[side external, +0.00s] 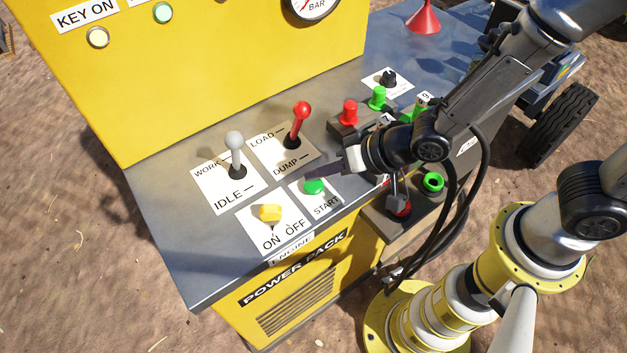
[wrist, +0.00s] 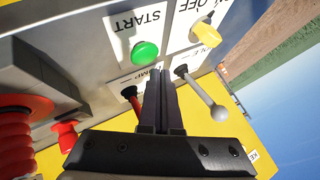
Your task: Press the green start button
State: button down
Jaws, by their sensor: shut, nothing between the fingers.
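The green start button (side external: 313,186) sits on a white plate marked START on the grey panel top. It also shows in the wrist view (wrist: 145,52), just beyond the fingertips. My gripper (side external: 312,172) is shut and empty, with its dark fingers pointing left and their tips right by the button in the side view. In the wrist view the shut fingers (wrist: 160,75) end just below and to the right of the button. I cannot tell whether the tips touch it.
The yellow engine switch (side external: 270,213) is left of the button. A grey-knobbed lever (side external: 234,140) and a red-knobbed lever (side external: 301,108) stand behind it. Red (side external: 348,112) and green (side external: 377,98) knobs are near my wrist. A yellow panel wall (side external: 220,60) rises at the back.

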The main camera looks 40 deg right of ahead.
aim_at(320, 185)
jog(key=shift+r, duration=2.45)
jog(key=shift+d, duration=0.1)
jog(key=w+d+r+m+t+h, duration=0.1)
jog(key=w+d+r+m+t, duration=0.25)
jog(key=d+r, duration=0.65)
jog(key=s+d+r+h, duration=0.2)
jog(key=s+d+r, duration=0.1)
jog(key=d+r, duration=0.5)
jog(key=s+d+f+n+g+h, duration=0.1)
jog(key=s+d+f+n+g, duration=0.1)
jog(key=s, duration=0.7)
jog(key=s+d+f+n+g+h, duration=0.1)
jog(key=s+d+f+n+g, duration=0.1)
jog(key=s, duration=0.6)
jog(key=shift+s+d+f+n+g, duration=0.4)
jog(key=shift+d+n+g, duration=0.25)
jog(key=shift+d, duration=0.25)
